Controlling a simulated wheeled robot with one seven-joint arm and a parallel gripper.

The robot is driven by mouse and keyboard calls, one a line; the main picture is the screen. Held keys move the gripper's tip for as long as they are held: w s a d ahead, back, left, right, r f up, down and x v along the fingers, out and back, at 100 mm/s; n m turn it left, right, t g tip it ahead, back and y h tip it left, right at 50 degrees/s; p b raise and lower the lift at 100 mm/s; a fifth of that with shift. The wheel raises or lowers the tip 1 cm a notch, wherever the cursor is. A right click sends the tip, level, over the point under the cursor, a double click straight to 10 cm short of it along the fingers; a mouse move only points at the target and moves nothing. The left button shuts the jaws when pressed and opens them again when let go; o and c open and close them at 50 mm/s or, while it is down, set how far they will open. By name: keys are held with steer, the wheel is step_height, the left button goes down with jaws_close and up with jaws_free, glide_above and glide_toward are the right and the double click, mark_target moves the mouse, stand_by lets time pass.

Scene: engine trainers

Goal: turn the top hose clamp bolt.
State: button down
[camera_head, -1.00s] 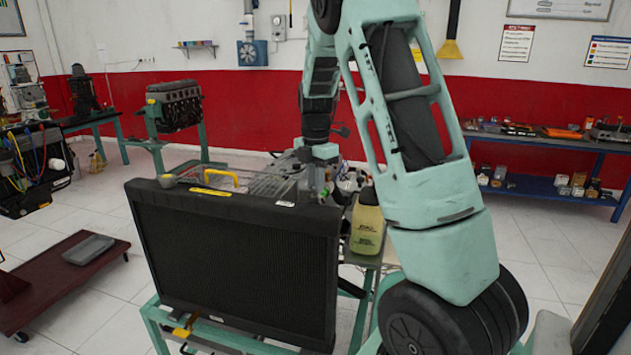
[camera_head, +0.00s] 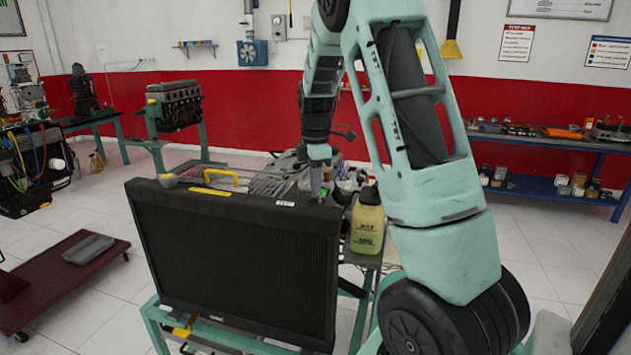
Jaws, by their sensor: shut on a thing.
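The black radiator (camera_head: 235,265) stands upright on a green frame in the middle of the view. My gripper (camera_head: 316,190) points down behind the right end of its top edge. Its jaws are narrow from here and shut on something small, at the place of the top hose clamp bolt. The bolt, the clamp and the hose are too small or hidden to make out. The fingertips are partly hidden by the radiator's top edge.
A yellow-green fluid bottle (camera_head: 367,222) stands just right of the radiator, close to my arm. A wire rack and a yellow handle (camera_head: 222,176) lie behind the radiator top. A dark red cart (camera_head: 62,270) stands at left. Open floor lies left of the radiator.

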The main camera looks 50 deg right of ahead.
steer(key=m, duration=0.4)
steer(key=shift+r+m, duration=0.1)
steer(key=shift+m, duration=0.3)
steer(key=m+p, duration=0.1)
steer(key=m, duration=0.2)
steer(key=shift+m, duration=0.3)
steer(key=m, duration=0.4)
steer(key=shift+p, duration=0.3)
steer(key=m, duration=0.4)
steer(key=shift+p, duration=0.4)
steer(key=m+p, duration=0.1)
steer(key=m, duration=0.2)
steer(key=shift+m, duration=0.4)
steer(key=m+p, duration=0.1)
steer(key=m, duration=0.2)
steer(key=shift+m, duration=0.3)
steer(key=m+p, duration=0.2)
steer(key=m, duration=0.4)
steer(key=shift+p, duration=0.3)
steer(key=shift+d+m, duration=0.1)
steer(key=shift+m, duration=0.3)
